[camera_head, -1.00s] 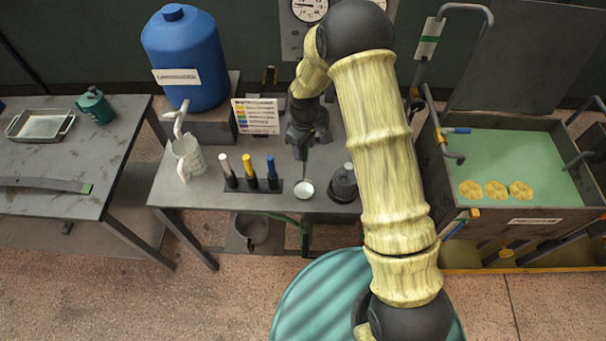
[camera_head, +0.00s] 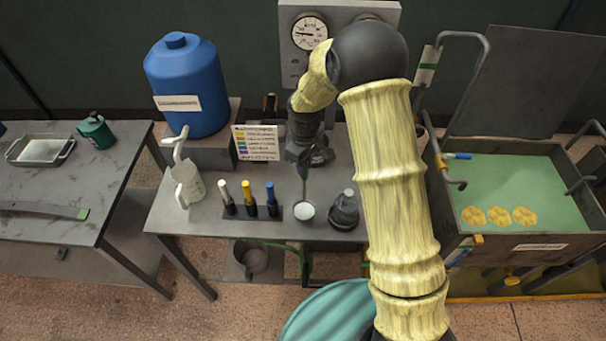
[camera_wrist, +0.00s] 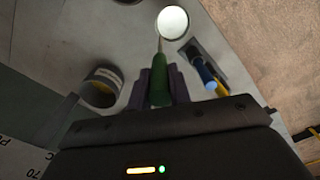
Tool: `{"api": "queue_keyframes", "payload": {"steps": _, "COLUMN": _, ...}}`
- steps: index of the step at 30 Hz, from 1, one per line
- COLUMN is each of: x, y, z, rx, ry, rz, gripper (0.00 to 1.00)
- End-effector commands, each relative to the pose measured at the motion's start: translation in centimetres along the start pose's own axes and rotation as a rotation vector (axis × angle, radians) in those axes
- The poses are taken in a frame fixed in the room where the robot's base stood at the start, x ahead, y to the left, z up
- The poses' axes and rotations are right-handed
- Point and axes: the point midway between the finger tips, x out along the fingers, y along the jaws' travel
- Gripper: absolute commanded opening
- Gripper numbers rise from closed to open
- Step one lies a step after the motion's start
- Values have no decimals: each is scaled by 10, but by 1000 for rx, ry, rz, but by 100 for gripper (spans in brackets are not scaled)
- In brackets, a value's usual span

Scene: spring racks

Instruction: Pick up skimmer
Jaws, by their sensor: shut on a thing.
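The skimmer has a round white disc (camera_head: 304,211) on a thin shaft, over the middle table in the head view. In the wrist view the disc (camera_wrist: 173,22) is at the top and its green handle (camera_wrist: 159,78) runs down toward me. My gripper (camera_wrist: 159,88) is shut on the green handle, with a finger on each side. In the head view my gripper (camera_head: 304,152) is above the table's back part, holding the skimmer with the disc downward. I cannot tell whether the disc touches the table.
A rack with white, yellow and blue upright handles (camera_head: 250,206) stands left of the disc. A dark weight-like object (camera_head: 344,210) stands close on its right. A jug (camera_head: 187,184), blue barrel (camera_head: 186,85) and sign (camera_head: 256,143) are farther left. A green-filled basin (camera_head: 510,180) is right.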

Motion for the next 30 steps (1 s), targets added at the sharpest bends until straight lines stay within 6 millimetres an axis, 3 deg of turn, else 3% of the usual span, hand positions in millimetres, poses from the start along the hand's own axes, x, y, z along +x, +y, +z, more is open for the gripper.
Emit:
{"api": "queue_keyframes", "payload": {"steps": 6, "x": -39, "y": 0, "z": -1, "rx": 0, "ry": 5, "rz": 3, "gripper": 0}}
{"api": "queue_keyframes", "payload": {"steps": 10, "x": -55, "y": 0, "z": -1, "rx": 0, "ry": 4, "rz": 2, "gripper": 0}}
{"api": "queue_keyframes", "payload": {"steps": 30, "x": -60, "y": 0, "z": 0, "rx": -1, "ry": 1, "rz": 0, "gripper": 0}}
